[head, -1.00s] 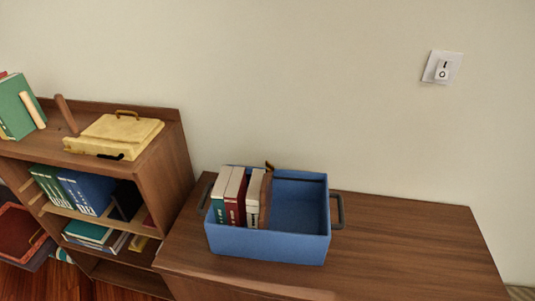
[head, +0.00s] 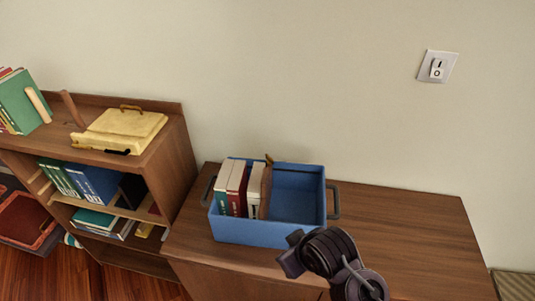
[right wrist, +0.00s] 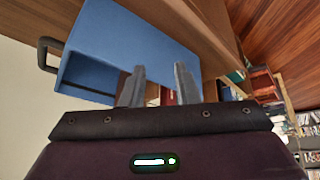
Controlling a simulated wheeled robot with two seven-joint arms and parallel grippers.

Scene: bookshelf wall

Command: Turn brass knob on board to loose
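I cannot make out a brass knob or its board in either view. My right arm comes in from the bottom of the head view, with its dark wrist (head: 330,250) in front of the blue bin (head: 255,232). In the right wrist view my right gripper (right wrist: 158,82) has its two fingers apart with nothing between them. The blue bin (right wrist: 105,40) shows beyond the fingers there. My left gripper is in neither view.
The bin holds several upright books (head: 238,190) and stands on a brown cabinet (head: 410,225). A shelf unit (head: 172,165) at left carries a yellow box (head: 120,132) and books. A white switch (head: 437,67) is on the wall. The cabinet top right of the bin is clear.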

